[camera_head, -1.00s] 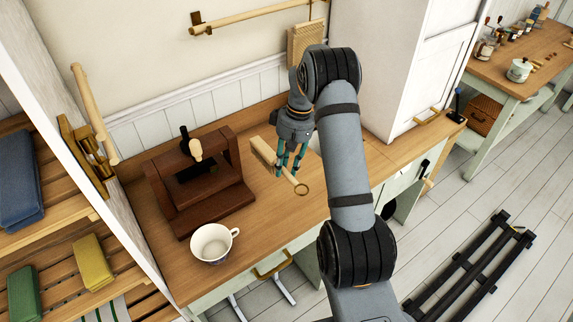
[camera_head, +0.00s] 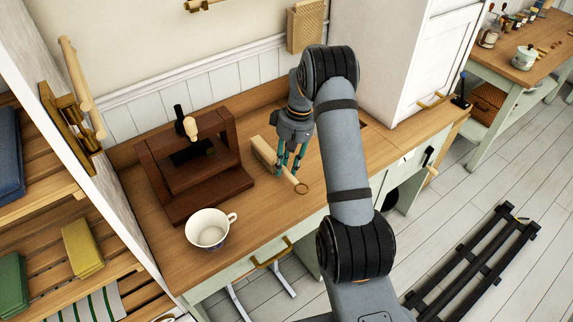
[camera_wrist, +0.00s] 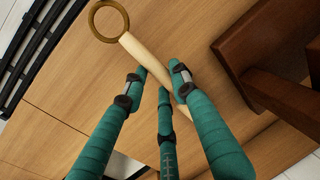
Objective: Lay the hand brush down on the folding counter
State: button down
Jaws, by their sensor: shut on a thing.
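The hand brush (camera_head: 264,155) is pale wood with a slim handle ending in a brass-coloured ring. My gripper (camera_head: 287,172) has its teal fingers closed around the handle, and in the wrist view the handle (camera_wrist: 145,58) runs between the fingertips with the ring at upper left. Much of the brush head is hidden behind the fingers in the wrist view. The brush is low over the wooden counter (camera_head: 252,222); I cannot tell whether it touches it.
A dark brown wooden press (camera_head: 200,170) stands left of the brush, with a white cup (camera_head: 209,229) in front of it. A white cabinet (camera_head: 395,65) stands behind at right. Bare counter lies in front of the brush.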

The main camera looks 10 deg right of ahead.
jog(key=c, duration=1.3)
grip_release()
jog(key=shift+c, duration=0.2)
jog(key=shift+o, duration=0.2)
notch_tip(320, 180, up, 12)
jog(key=d, duration=0.2)
jog(key=shift+w+d, duration=0.15)
jog(key=shift+w, duration=0.25)
jog(key=shift+f, duration=0.15)
jog(key=f, duration=0.3)
jog(key=a+f, duration=0.1)
jog(key=f, duration=0.3)
jog(key=s+a+f, duration=0.1)
jog(key=f, duration=0.3)
jog(key=shift+a+f, duration=0.1)
jog(key=shift+f, duration=0.1)
notch_tip(320, 180, up, 3)
jog(key=p, duration=0.3)
jog(key=shift+w, duration=0.15)
jog(key=shift+r, duration=0.55)
